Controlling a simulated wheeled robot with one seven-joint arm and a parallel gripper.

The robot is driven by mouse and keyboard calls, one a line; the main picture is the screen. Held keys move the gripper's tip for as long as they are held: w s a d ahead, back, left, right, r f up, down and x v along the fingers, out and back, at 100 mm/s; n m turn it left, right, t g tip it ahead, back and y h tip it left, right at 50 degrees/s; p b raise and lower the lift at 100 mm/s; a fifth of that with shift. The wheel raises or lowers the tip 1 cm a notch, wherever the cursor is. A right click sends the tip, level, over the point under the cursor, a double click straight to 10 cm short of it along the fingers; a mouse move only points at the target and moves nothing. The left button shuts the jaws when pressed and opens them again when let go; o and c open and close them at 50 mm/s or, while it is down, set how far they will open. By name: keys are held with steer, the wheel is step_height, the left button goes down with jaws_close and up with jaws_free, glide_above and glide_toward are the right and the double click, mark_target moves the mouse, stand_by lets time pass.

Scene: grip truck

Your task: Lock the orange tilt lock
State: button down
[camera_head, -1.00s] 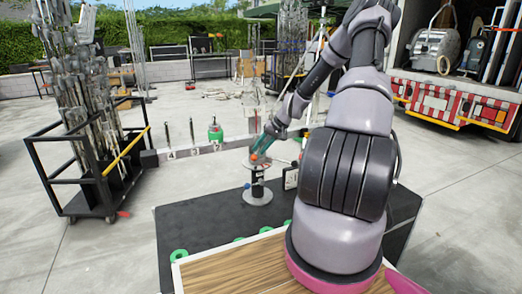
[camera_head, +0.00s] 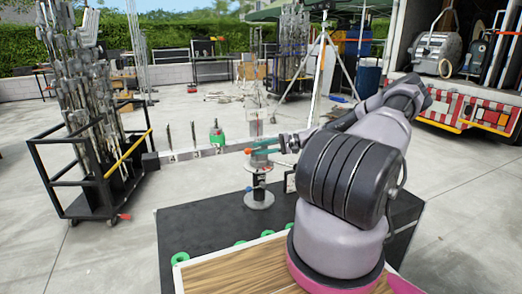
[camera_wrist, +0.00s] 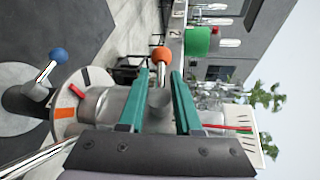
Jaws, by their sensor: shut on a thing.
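The orange tilt lock shows in the wrist view as a lever with an orange ball knob (camera_wrist: 160,53) and a grey stem. My gripper (camera_wrist: 160,68) has its teal fingers on either side of it, shut on the lock, with the ball at the fingertips. In the head view my gripper (camera_head: 255,147) is level at the top of the grey stand (camera_head: 259,199), reaching in from the right. The lock is too small to make out clearly there. I cannot tell the lock's angle.
A blue ball knob (camera_wrist: 57,54) and a small red lever (camera_wrist: 77,90) sit on the same stand. A black cart of stands (camera_head: 90,185) is at left. A truck (camera_head: 465,100) is at right.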

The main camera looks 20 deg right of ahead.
steer(key=shift+w+r+m+y, duration=0.15)
steer(key=shift+m+y, duration=0.15)
steer(key=shift+y, duration=0.3)
steer(key=shift+r, duration=0.1)
steer(key=c, duration=0.9)
jaws_free()
steer(key=shift+d, duration=0.1)
steer(key=v, duration=1)
steer(key=shift+s+d, duration=0.2)
steer(key=shift+s, duration=0.15)
